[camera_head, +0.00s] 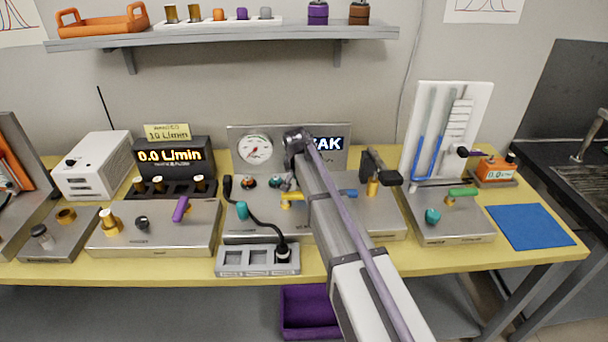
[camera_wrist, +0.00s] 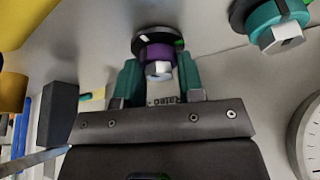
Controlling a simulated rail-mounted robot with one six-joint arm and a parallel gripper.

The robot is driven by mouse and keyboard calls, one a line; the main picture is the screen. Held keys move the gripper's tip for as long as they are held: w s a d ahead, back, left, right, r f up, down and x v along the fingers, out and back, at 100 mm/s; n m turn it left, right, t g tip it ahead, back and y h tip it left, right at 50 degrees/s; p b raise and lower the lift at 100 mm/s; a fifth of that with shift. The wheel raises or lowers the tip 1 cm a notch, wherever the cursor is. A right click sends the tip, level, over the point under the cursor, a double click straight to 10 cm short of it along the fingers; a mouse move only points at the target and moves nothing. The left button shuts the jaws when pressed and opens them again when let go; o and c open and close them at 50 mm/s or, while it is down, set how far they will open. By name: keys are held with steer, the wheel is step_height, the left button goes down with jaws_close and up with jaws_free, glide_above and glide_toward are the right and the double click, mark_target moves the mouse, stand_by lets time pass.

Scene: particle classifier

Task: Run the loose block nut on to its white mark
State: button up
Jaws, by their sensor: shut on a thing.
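A purple ring nut (camera_wrist: 157,54) with a silver hex end sits at a round black flange at the upper middle of the wrist view. My gripper (camera_wrist: 158,76) has its two teal fingers on either side of it, shut on it. A second nut, teal with a silver hex end (camera_wrist: 279,28), sits on another black flange at the upper right, clear of my fingers. I cannot make out a white mark on either nut. In the head view my arm crosses in front of the grey gauge panel (camera_head: 240,142) and hides the grip.
A round gauge (camera_head: 255,149) is on the panel, left of my arm. A black hose (camera_head: 262,215) runs below it to a grey tray (camera_head: 228,262). Valves with blue and black handles stand close on the right. A blue mat (camera_head: 530,226) lies clear at far right.

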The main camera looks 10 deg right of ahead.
steer(key=shift+w+m+h, duration=0.1)
steer(key=shift+m+h, duration=0.3)
steer(key=shift+m, duration=0.5)
steer(key=o, duration=0.9)
steer(key=p+v, duration=1)
steer(key=v, duration=0.1)
